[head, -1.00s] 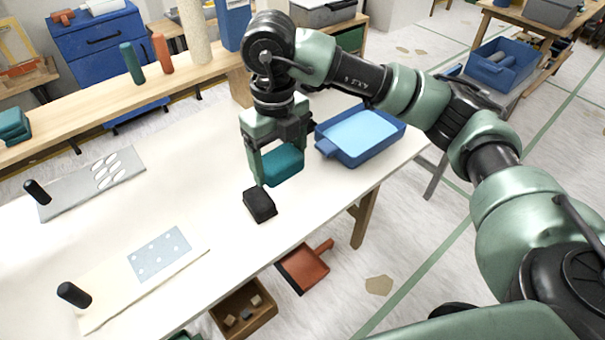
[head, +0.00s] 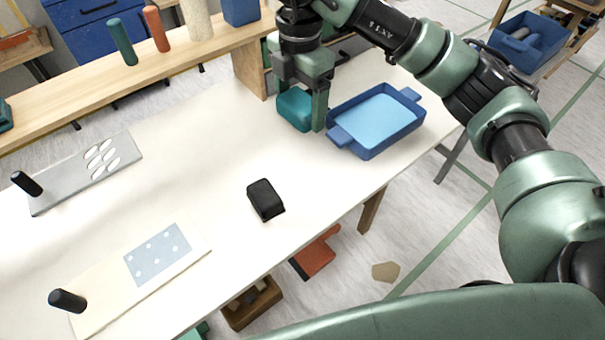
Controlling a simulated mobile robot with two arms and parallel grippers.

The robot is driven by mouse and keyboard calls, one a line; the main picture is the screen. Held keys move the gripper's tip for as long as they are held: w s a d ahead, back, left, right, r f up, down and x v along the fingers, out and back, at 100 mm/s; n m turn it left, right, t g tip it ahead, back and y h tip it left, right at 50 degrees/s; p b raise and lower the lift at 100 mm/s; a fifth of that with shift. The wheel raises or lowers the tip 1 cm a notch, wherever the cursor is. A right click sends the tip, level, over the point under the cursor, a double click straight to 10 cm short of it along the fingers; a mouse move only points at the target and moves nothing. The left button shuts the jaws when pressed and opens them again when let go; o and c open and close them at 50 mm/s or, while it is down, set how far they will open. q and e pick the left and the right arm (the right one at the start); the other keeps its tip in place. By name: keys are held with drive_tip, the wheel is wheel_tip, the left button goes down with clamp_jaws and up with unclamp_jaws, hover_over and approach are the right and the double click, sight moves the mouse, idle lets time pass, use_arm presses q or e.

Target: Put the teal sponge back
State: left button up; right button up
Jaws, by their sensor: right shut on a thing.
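The teal sponge (head: 294,109) is a small block held between the fingers of my right gripper (head: 303,108). The gripper is shut on it, over the far part of the white table (head: 215,150), left of the blue tray (head: 375,149) with light blue liquid. I cannot tell whether the sponge touches the table. Another teal block (head: 5,116) shows at the left edge on the wooden shelf, cut off by the frame. My left gripper is not in view.
A black block (head: 265,199) sits mid-table. A grey board (head: 80,174) and a cream board (head: 140,280), each with a black handle, lie at left. The raised wooden shelf (head: 130,75) along the back holds green and orange cylinders and a pale roll.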

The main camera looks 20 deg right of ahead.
hover_over(301, 178)
wheel_tip(301, 178, down, 16)
drive_tip(key=shift+r, duration=0.1)
wheel_tip(301, 178, down, 4)
drive_tip(key=shift+r+p, duration=0.15)
drive_tip(key=shift+p, duration=0.25)
drive_tip(key=shift+f, duration=0.25)
drive_tip(key=o, duration=1.4)
drive_tip(key=shift+b, duration=0.3)
